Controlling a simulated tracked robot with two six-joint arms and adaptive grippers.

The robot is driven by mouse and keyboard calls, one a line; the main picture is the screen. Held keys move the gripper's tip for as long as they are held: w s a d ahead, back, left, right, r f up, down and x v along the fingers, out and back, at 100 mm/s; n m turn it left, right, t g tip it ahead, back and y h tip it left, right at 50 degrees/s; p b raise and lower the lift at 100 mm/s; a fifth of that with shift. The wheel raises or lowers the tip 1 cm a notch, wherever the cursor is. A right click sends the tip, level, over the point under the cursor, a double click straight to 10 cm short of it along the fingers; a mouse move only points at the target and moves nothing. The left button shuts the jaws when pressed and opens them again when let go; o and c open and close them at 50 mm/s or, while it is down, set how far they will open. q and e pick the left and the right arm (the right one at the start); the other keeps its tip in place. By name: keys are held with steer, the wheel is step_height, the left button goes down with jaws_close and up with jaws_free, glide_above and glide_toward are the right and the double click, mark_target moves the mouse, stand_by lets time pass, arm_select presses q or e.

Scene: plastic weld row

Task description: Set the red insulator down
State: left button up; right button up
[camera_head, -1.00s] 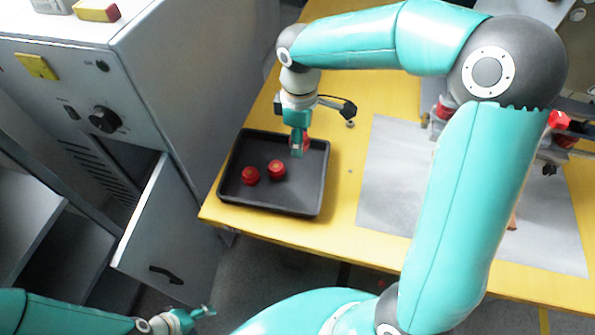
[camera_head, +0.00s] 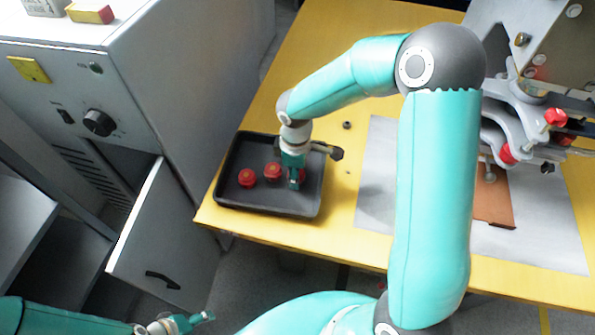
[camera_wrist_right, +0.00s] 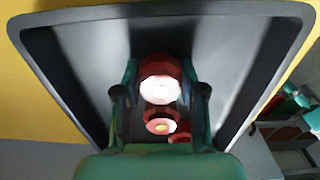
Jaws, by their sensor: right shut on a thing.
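My right gripper (camera_head: 294,183) is over the right part of the black tray (camera_head: 312,195), pointing down. It is shut on a red insulator (camera_head: 302,174), mostly hidden behind the fingers in the head view. In the right wrist view the held insulator (camera_wrist_right: 160,88) sits between the two fingers, its pale round top showing. Whether it touches the tray floor I cannot tell. Two other red insulators (camera_head: 247,178) (camera_head: 272,171) stand in the tray to the left of my gripper. My left gripper (camera_head: 203,317) is low at the bottom left, away from the table; its fingers are too small to read.
The tray stands on a yellow table (camera_head: 330,75), near its left corner. A grey mat (camera_head: 375,170) lies to the right, with a brown plate (camera_head: 493,205) and a red-knobbed clamp machine (camera_head: 510,120). A grey cabinet (camera_head: 185,90) with an open door (camera_head: 160,235) stands left.

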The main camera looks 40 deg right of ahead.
steer(key=o, duration=1.2)
steer(key=shift+c, duration=0.2)
steer(key=shift+r, duration=0.15)
step_height(320, 180, up, 12)
steer(key=shift+p, duration=0.4)
